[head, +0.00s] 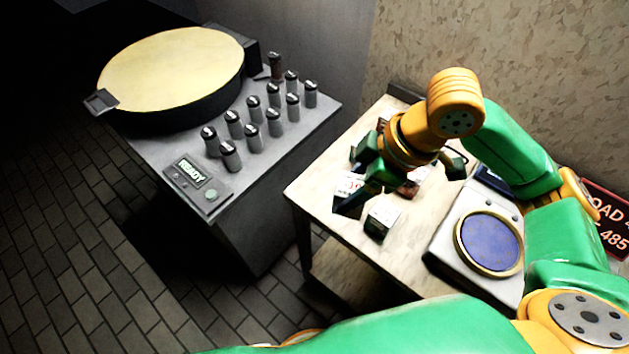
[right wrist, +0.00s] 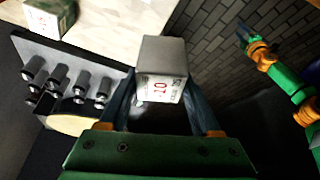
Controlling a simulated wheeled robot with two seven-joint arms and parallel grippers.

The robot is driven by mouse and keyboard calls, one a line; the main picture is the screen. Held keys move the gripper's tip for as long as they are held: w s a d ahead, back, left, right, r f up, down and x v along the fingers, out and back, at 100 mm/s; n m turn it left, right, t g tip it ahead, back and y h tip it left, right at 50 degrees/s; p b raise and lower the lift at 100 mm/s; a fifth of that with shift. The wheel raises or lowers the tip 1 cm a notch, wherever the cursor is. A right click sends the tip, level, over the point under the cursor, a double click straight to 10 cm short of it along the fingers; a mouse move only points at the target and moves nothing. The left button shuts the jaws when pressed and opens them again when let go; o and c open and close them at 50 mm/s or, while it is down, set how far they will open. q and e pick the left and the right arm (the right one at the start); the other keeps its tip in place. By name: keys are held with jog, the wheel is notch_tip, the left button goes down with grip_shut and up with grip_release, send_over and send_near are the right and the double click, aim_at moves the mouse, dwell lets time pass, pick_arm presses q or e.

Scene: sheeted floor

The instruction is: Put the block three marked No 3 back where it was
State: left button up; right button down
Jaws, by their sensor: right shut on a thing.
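My right gripper (head: 362,184) is shut on a pale block (head: 349,184), which shows between its two dark fingers in the right wrist view (right wrist: 162,62). The held block's lower face carries red print that looks like "10"; I cannot read a No 3 on it. Another block (head: 384,217), with a pale top and dark side, stands on the table just in front of the gripper. A red-and-white thing (head: 413,178) is partly hidden behind the gripper. My left arm shows at the right of the right wrist view, its gripper (right wrist: 245,33) small and unclear.
The pale wooden table (head: 318,190) has a scale with a round blue pan (head: 490,242) at its right. A grey console (head: 262,190) to the left has a READY display (head: 189,171), several dark-and-silver cylinders and a large yellow disc (head: 170,68). A gap separates console and table.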

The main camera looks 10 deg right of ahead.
jog(key=w+f, duration=0.2)
jog(key=w, duration=0.3)
jog(key=shift+w+d+f, duration=0.1)
jog(key=shift+d+f, duration=0.1)
jog(key=shift+f, duration=0.2)
jog(key=w+f, duration=0.4)
jog(key=shift+w+a+f, duration=0.2)
jog(key=shift+a+f, duration=0.1)
jog(key=shift+f, duration=0.1)
notch_tip(320, 180, down, 3)
jog(key=shift+w+d+f+p, duration=0.1)
jog(key=shift+d+f+p, duration=0.1)
jog(key=shift+p, duration=0.4)
pick_arm(q)
jog(key=shift+d+r, duration=0.25)
jog(key=shift+r, duration=0.35)
pick_arm(e)
jog(key=shift+f, duration=0.1)
jog(key=shift+w+a, duration=0.1)
jog(key=shift+f, duration=0.2)
jog(key=shift+c, duration=0.4)
grip_release()
pick_arm(q)
jog(key=shift+a, duration=0.1)
pick_arm(e)
jog(key=shift+r, duration=0.1)
